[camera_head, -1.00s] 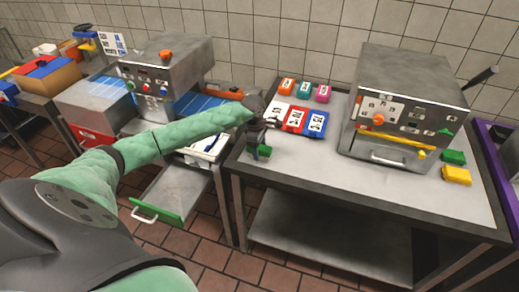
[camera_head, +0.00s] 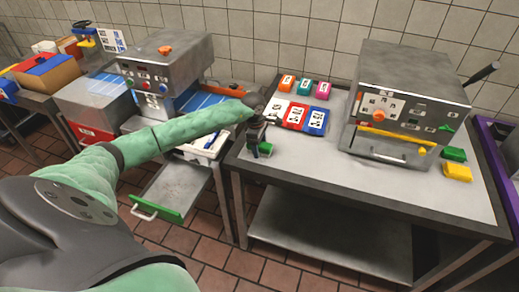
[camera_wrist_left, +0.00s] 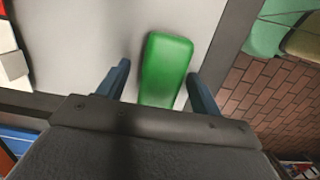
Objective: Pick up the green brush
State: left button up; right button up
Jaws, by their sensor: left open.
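The green brush (camera_head: 265,149) shows in the head view as a small green block by the left front corner of the right table. In the left wrist view the green brush (camera_wrist_left: 167,68) is a long rounded green block on the grey tabletop. My left gripper (camera_head: 257,140) is over it, and in the wrist view its two blue-grey fingers (camera_wrist_left: 160,80) are spread, one on each side of the brush. A gap shows on both sides, wider on the left. The brush's near end is hidden by the gripper body. My right gripper is not in view.
Red, white and blue packs (camera_head: 296,117) lie behind the brush, with small coloured blocks further back. A metal machine (camera_head: 408,105) stands at right, with green and yellow blocks (camera_head: 457,172) beside it. The table's front is clear. An open drawer (camera_head: 172,190) sits lower left.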

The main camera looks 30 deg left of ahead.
pick_arm(q)
jog(key=shift+f, duration=0.15)
jog(key=shift+c, duration=0.4)
jog(key=c, duration=1)
